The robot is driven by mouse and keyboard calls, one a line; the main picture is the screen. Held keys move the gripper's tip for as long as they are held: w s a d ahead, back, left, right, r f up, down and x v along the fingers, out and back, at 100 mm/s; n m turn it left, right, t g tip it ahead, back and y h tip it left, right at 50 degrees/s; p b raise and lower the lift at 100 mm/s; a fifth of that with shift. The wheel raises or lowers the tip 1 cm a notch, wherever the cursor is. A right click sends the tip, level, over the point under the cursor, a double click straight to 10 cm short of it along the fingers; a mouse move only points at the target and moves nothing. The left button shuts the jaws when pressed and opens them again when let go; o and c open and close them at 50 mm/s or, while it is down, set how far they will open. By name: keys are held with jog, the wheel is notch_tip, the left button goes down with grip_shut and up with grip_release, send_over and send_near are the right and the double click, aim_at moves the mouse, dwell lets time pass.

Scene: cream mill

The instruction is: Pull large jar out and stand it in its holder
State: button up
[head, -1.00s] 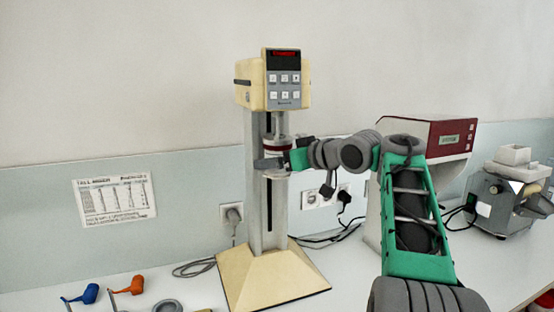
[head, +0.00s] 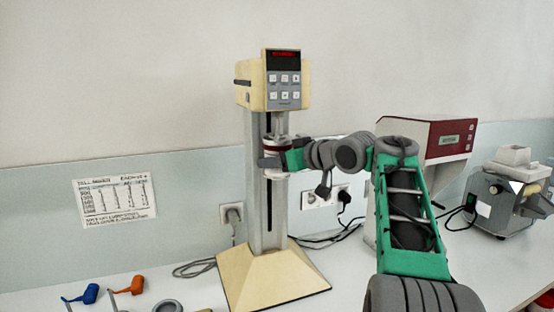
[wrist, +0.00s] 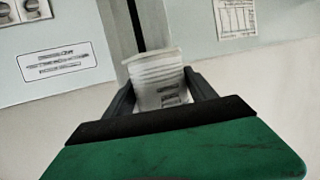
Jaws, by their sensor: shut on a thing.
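The large jar (wrist: 157,80) is whitish and translucent, with ridges near its top and dark marks on its side. In the wrist view it sits between the two dark fingers of my gripper (wrist: 160,98), which is shut on it. In the head view my gripper (head: 272,161) is at the column of the cream mill (head: 280,85), below its head, and largely covers the jar. A dark red band shows just above the fingers. I cannot tell whether the jar still touches the mill. A grey ring (head: 168,306) lies on the bench at the bottom; I cannot tell whether it is the holder.
A blue scoop (head: 88,294) and an orange scoop (head: 135,285) lie at the front left. A red-and-white machine (head: 440,140) and a grey grinder (head: 505,205) stand to the right. Cables run behind the mill's sloped base (head: 270,275).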

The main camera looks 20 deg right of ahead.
jog(key=c, duration=0.7)
jog(key=shift+c, duration=0.2)
jog(key=shift+f, duration=0.25)
jog(key=shift+f+b, duration=4)
jog(key=shift+f, duration=0.55)
jog(key=s+b, duration=0.3)
jog(key=s, duration=0.7)
jog(key=shift+b, duration=0.35)
